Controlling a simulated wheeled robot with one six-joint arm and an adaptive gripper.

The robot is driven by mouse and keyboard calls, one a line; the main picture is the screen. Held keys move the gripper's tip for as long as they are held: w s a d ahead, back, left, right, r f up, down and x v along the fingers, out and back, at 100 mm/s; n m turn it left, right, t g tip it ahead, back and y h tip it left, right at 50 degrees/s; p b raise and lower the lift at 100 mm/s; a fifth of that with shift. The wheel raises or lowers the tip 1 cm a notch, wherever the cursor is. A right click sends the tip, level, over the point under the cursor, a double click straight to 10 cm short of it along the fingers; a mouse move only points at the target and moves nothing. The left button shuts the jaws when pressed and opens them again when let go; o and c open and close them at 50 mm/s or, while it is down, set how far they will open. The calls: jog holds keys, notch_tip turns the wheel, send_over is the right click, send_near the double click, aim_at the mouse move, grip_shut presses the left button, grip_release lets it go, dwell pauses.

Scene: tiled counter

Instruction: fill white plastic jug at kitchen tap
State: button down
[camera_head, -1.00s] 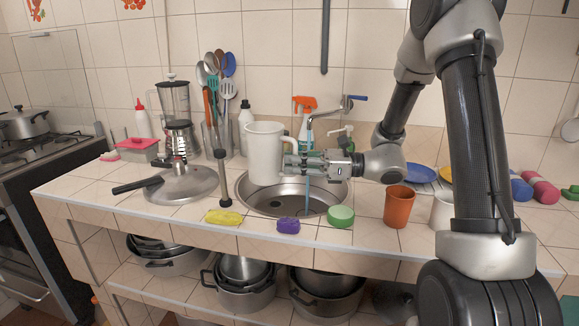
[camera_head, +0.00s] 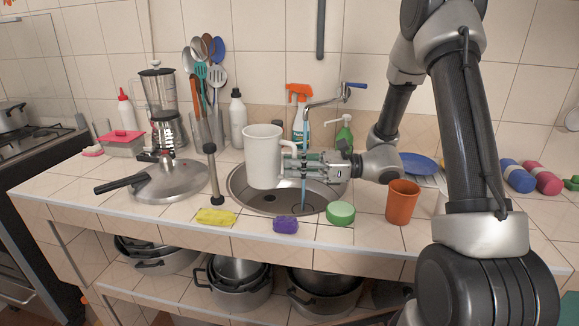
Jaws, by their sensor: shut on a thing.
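The white plastic jug (camera_head: 262,157) is upright above the left part of the sink (camera_head: 238,185). My gripper (camera_head: 287,166) is shut on its handle from the right. The kitchen tap (camera_head: 322,102) has a blue lever at its right end and stands behind the sink. A thin blue stream (camera_head: 303,192) falls below the tap into the sink, to the right of the jug's body and in line with my gripper in this view. The jug's inside is hidden.
A yellow sponge (camera_head: 215,217), a purple sponge (camera_head: 285,226), a green round pad (camera_head: 340,213) and an orange cup (camera_head: 402,202) line the counter's front. A pot lid (camera_head: 168,181) and blender (camera_head: 163,105) stand left. Bottles (camera_head: 238,117) stand behind the sink.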

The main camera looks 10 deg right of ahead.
jog(key=w+d+f, duration=0.2)
jog(key=w+d, duration=0.6)
jog(key=d, duration=0.6)
jog(key=shift+f, duration=0.15)
jog(key=shift+w, duration=0.1)
jog(key=shift+a, duration=0.15)
dwell(5.5)
jog(key=s+a, duration=0.4)
jog(key=a, duration=0.2)
jog(key=shift+a, duration=0.4)
